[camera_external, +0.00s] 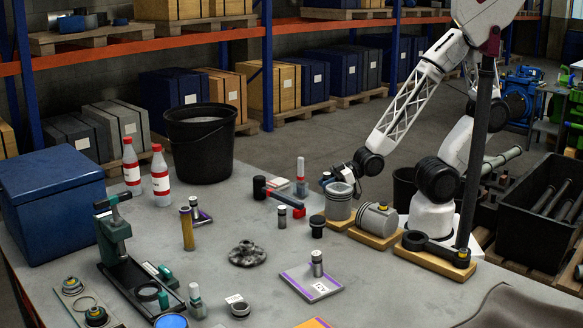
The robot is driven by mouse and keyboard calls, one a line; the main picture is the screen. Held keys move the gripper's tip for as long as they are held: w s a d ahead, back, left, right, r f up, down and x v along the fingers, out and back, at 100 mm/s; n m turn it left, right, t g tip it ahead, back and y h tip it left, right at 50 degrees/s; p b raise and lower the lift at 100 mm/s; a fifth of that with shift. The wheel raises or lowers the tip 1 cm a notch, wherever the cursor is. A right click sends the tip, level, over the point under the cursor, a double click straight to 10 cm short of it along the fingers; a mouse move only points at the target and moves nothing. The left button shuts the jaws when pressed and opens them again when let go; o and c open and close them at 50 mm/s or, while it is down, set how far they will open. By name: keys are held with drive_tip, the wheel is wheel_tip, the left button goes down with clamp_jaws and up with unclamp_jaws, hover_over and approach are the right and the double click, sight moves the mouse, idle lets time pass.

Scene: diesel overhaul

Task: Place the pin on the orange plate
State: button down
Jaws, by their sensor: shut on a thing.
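The orange plate (314,323) lies at the bottom edge of the view and is partly cut off. My gripper (343,183) is low over the upright grey piston (338,206), which stands on a wooden block. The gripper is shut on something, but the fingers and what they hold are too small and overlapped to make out. A short metal cylinder, possibly a pin (316,264), stands on a purple-edged labelled plate (297,286). Similar small cylinders stand near the middle (281,217) and at the left (193,208). I cannot tell which one is the task's pin.
A second piston (376,219) lies on a wooden block, beside a connecting rod (436,246). A green press (115,236), two red-capped bottles (161,179), a black bucket (200,145) and a blue box (53,190) are at left.

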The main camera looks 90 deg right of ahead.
sight(318, 203)
drive_tip(key=shift+w+a, duration=0.2)
drive_tip(key=shift+w, duration=0.45)
drive_tip(key=shift+w+a+f, duration=0.15)
drive_tip(key=shift+w, duration=0.7)
drive_tip(key=shift+f, duration=1.55)
drive_tip(key=shift+f, duration=0.2)
drive_tip(key=c, duration=0.8)
unclamp_jaws()
drive_tip(key=shift+c, duration=0.2)
drive_tip(key=shift+v, duration=3.9)
